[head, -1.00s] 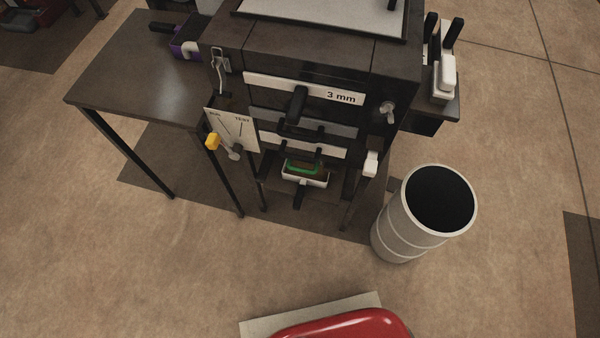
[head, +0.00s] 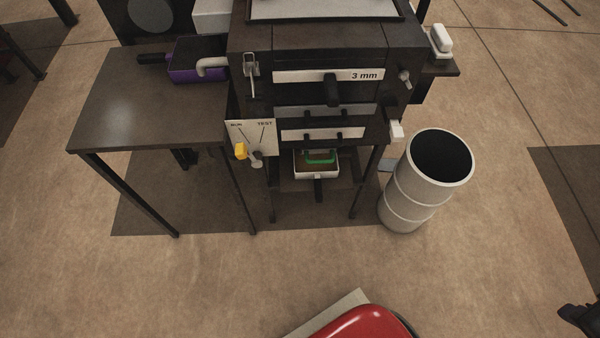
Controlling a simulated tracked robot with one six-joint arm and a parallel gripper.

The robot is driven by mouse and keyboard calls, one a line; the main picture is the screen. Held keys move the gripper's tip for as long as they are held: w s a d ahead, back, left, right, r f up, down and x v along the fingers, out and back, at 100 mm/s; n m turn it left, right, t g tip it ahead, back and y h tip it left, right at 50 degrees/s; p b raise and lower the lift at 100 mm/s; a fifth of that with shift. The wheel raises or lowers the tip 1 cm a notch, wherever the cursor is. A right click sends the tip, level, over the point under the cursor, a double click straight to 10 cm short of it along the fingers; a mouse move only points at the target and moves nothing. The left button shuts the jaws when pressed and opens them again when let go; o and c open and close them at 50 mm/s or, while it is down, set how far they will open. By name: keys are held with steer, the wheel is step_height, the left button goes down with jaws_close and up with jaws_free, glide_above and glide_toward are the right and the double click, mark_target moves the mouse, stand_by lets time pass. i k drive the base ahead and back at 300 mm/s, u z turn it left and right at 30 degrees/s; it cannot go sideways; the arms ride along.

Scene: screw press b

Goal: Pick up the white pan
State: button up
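The white pan (head: 317,175) sits low under the machine, on a dark shelf between the legs. A dark part at the bottom right corner looks like my gripper (head: 578,318). It is cut off by the picture edge, far from the pan, and its fingers cannot be made out clearly.
The machine's legs flank the pan. A white barrel (head: 408,200) stands close on the right. A dark side table (head: 140,110) with a purple pan (head: 197,72) stands on the left. A RUN/TEST plate with a yellow-tipped lever (head: 240,151) is at the left front.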

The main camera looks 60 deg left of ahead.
mark_target(302, 170)
steer(key=u, duration=0.05)
steer(key=k, duration=1.4)
steer(key=u, duration=1.95)
steer(key=i, duration=1.05)
